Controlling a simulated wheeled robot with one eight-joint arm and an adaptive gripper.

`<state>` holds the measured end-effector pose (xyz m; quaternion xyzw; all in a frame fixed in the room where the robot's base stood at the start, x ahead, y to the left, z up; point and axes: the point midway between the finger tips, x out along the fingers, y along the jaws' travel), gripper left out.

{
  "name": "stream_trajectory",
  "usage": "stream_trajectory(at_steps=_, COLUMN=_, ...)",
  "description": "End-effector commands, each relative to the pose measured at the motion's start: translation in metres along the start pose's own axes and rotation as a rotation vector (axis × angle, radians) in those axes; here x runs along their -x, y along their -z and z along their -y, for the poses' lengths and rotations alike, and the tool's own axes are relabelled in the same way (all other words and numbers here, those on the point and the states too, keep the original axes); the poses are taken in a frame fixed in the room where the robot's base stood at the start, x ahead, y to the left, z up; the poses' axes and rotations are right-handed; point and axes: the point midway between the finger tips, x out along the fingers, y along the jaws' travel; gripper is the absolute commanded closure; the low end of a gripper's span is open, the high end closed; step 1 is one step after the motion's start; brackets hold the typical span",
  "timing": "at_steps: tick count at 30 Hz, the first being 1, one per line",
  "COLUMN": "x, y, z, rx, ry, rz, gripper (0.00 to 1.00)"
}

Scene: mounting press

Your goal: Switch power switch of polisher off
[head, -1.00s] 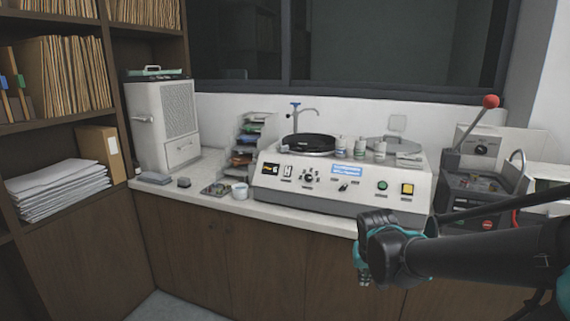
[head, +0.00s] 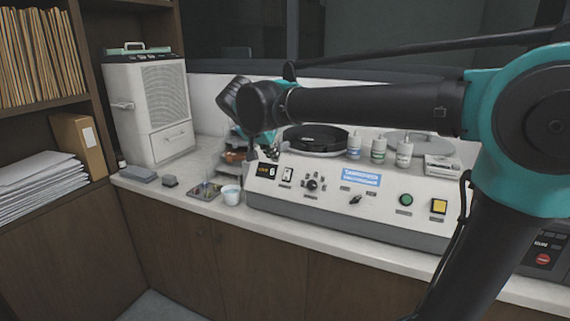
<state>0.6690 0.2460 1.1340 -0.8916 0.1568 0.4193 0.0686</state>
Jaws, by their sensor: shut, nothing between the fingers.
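The polisher (head: 330,200) is a white and grey console with a dark round platen (head: 316,138) on top. Its sloped front panel carries a rocker-style switch (head: 287,175) at the left, beside a dark display (head: 266,171), then a black knob (head: 312,185), a small lever (head: 355,199), a green button (head: 406,200) and a yellow button (head: 438,206). I cannot read which way the rocker is set. My gripper (head: 272,153) is shut and empty, pointing down above the panel's left end, just above and left of the rocker, apart from it as far as I can tell.
Several small bottles (head: 379,150) stand on the polisher's top. A white cup (head: 231,194), a small tray (head: 204,191) and a white cabinet machine (head: 150,112) are to the left on the counter. A press with a red button (head: 543,259) is at the right. My arm crosses above the polisher.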

Motion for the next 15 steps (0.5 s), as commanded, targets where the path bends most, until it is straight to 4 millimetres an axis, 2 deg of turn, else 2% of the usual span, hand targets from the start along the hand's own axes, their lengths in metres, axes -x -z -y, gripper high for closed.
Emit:
stream_trajectory(at_steps=4, x=0.0072, y=0.0016, z=0.0068, rx=-0.009, ry=0.004, rz=-0.011, gripper=1.0)
stream_trajectory(at_steps=15, x=0.0043, y=0.0018, z=0.0066, rx=-0.01, ry=0.004, rz=-0.01, gripper=1.0)
